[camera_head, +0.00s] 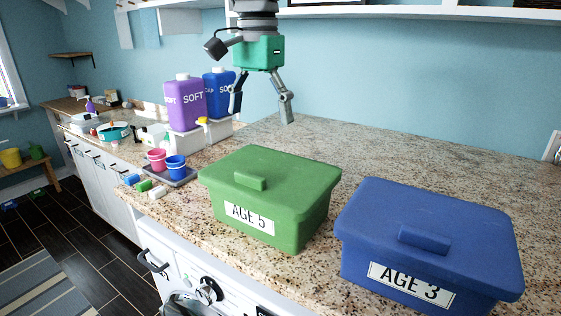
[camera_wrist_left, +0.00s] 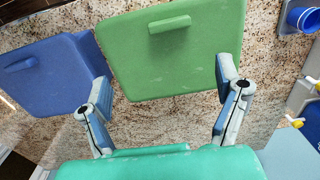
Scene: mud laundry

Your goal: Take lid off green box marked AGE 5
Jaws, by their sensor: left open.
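The green box (camera_head: 262,222) with the AGE 5 label stands on the speckled counter. Its green lid (camera_head: 290,172) is on it, with a raised bar handle (camera_head: 250,180) on top. My left gripper (camera_head: 262,110) is open and empty, pointing down above the counter behind the green box, apart from it. In the left wrist view the lid (camera_wrist_left: 190,62) and its handle (camera_wrist_left: 170,24) lie beyond the open fingers (camera_wrist_left: 165,95). My right gripper is not in view.
A blue box (camera_head: 420,245) marked AGE 3 stands close to the right of the green box. Purple (camera_head: 184,104) and blue (camera_head: 218,92) detergent bottles and a tray (camera_head: 172,179) with pink and blue cups stand to the left. The counter behind the boxes is clear.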

